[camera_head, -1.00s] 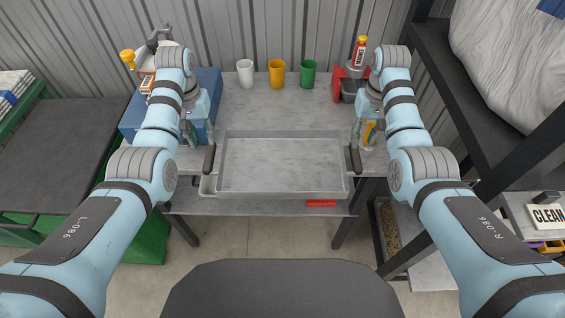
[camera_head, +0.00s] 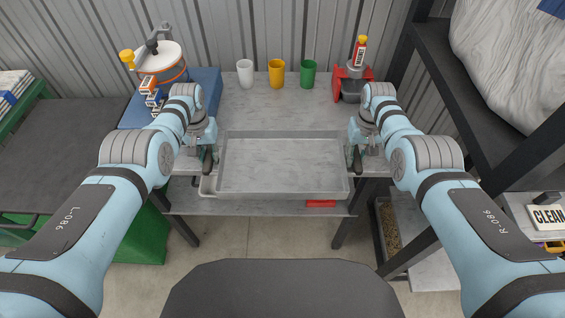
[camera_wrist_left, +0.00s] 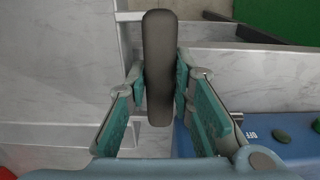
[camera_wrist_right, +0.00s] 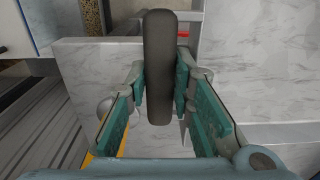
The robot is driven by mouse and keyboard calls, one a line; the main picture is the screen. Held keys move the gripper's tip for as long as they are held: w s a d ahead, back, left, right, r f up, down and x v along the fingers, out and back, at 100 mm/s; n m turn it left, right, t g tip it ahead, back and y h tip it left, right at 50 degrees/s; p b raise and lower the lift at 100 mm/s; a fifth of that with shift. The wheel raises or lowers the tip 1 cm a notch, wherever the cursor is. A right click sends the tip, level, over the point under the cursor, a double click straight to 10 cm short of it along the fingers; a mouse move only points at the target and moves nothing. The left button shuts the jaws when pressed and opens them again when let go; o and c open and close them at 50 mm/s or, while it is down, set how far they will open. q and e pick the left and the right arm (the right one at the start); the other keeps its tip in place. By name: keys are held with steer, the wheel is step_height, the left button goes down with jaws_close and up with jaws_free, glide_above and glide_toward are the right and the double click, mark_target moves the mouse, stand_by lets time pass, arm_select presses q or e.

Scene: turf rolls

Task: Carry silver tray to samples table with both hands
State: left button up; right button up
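The silver tray (camera_head: 282,166) is wide, shallow and empty. It lies level on the grey table, near its front edge, with a dark upright handle at each end. My left gripper (camera_head: 207,152) is at the tray's left handle; in the left wrist view its fingers stand on either side of that handle (camera_wrist_left: 160,65), with thin gaps. My right gripper (camera_head: 357,150) is at the right handle; in the right wrist view its fingers flank that handle (camera_wrist_right: 160,65) likewise. Both look open around the handles. I cannot tell which surface is the samples table.
White (camera_head: 245,73), yellow (camera_head: 277,73) and green (camera_head: 308,73) cups stand behind the tray. A white-and-orange container (camera_head: 160,62) is at the back left, a red-and-grey device (camera_head: 351,85) at the back right. A dark shelf frame (camera_head: 520,150) stands right; a dark-topped table (camera_head: 60,150) left.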

arm_select(q)
jaws_close()
arm_select(e)
jaws_close()
arm_select(q)
steer(key=shift+r, duration=0.1)
arm_select(e)
steer(key=shift+r, duration=0.1)
